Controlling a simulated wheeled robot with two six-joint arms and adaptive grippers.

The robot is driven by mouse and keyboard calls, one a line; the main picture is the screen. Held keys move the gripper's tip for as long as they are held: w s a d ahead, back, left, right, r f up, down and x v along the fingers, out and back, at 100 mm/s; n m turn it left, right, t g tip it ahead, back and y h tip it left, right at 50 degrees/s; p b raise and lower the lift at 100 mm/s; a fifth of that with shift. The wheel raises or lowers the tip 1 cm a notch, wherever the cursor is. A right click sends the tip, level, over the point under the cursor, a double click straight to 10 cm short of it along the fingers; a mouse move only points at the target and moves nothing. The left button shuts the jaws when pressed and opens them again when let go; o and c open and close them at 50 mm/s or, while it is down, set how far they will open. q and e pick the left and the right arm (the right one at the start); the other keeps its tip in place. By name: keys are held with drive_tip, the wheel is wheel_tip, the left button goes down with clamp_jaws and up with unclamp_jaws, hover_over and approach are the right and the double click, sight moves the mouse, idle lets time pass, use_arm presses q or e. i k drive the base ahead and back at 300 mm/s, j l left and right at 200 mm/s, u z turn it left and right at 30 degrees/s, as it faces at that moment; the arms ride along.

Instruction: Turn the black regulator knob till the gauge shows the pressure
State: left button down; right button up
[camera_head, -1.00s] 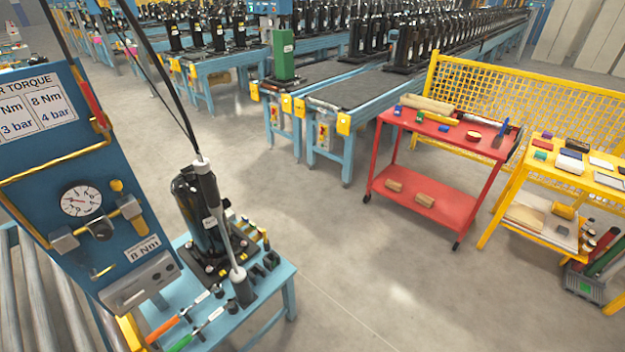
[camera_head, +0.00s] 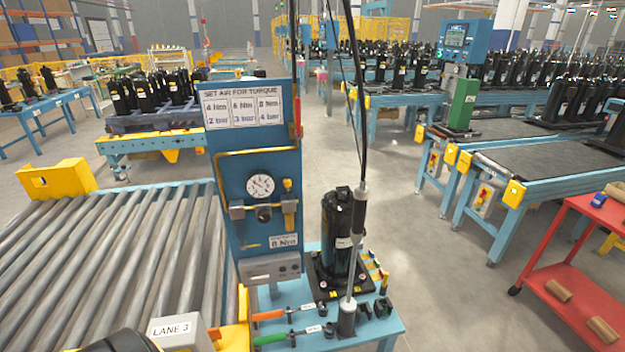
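The round white pressure gauge (camera_head: 260,186) is on the blue panel (camera_head: 262,155). Its needle is too small to read surely. The black regulator knob (camera_head: 264,214) sits just below the gauge, between brass-coloured fittings. A sign (camera_head: 243,108) headed "SET AIR FOR TORQUE" pairs 4 Nm with 2 bar, 6 Nm with 3 bar and 8 Nm with 4 bar. A small plate (camera_head: 284,241) below the knob reads 8 Nm.
A blue bench (camera_head: 385,328) right of the panel holds a black compressor (camera_head: 338,235), a hanging driver (camera_head: 356,240) and orange and green hand tools. A roller conveyor (camera_head: 130,250) lies left, with a LANE 3 sign (camera_head: 176,331). A red cart (camera_head: 575,270) stands right; floor between is clear.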

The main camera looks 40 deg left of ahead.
sight(264, 216)
drive_tip(key=u, duration=1.55)
